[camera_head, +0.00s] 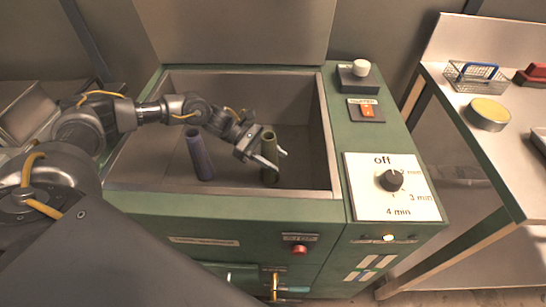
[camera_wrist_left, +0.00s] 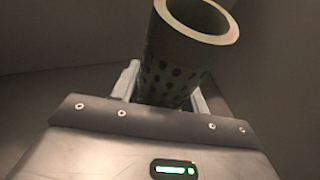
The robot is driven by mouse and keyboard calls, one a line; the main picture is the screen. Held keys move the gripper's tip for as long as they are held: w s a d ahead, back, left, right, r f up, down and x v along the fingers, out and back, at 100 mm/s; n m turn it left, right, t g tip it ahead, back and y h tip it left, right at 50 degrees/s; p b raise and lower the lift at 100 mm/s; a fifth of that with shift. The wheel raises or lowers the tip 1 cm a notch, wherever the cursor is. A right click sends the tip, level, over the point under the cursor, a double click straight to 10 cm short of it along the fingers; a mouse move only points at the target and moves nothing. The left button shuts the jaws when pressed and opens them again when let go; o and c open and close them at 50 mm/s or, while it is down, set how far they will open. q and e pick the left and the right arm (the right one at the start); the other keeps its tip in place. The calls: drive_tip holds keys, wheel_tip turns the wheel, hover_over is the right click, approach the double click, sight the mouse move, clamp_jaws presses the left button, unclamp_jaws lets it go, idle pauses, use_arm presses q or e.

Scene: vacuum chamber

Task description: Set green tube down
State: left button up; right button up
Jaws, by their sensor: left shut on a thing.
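The green tube (camera_head: 269,157) is upright inside the open chamber, toward its right side. My left gripper (camera_head: 270,162) is shut on it, with the fingers around its side. In the left wrist view the tube (camera_wrist_left: 178,55) shows its open hollow end and rows of dark dots, between the two fingers of the gripper (camera_wrist_left: 165,88). I cannot tell whether the tube's lower end touches the chamber floor. My right gripper is in neither view.
A purple tube (camera_head: 199,156) stands slightly tilted in the chamber (camera_head: 225,189), left of the green one. The lid (camera_head: 235,30) is raised. A dial panel (camera_head: 391,187) and switches are at right. A side table (camera_head: 500,125) holds a wire basket (camera_head: 476,77) and a yellow-topped round container (camera_head: 487,114).

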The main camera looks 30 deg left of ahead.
use_arm(q)
drive_tip(key=o, duration=0.8)
drive_tip(key=shift+o, duration=0.9)
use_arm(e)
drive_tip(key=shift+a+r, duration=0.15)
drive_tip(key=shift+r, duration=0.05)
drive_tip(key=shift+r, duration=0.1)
use_arm(q)
drive_tip(key=shift+a+r, duration=0.3)
drive_tip(key=shift+a, duration=0.2)
drive_tip(key=b+v, duration=0.1)
drive_tip(key=v, duration=0.5)
drive_tip(key=shift+a, duration=0.25)
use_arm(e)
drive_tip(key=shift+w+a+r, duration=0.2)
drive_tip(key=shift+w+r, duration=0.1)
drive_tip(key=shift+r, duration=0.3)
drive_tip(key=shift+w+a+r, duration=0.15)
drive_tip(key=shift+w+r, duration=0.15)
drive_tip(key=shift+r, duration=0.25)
use_arm(q)
drive_tip(key=shift+r, duration=0.15)
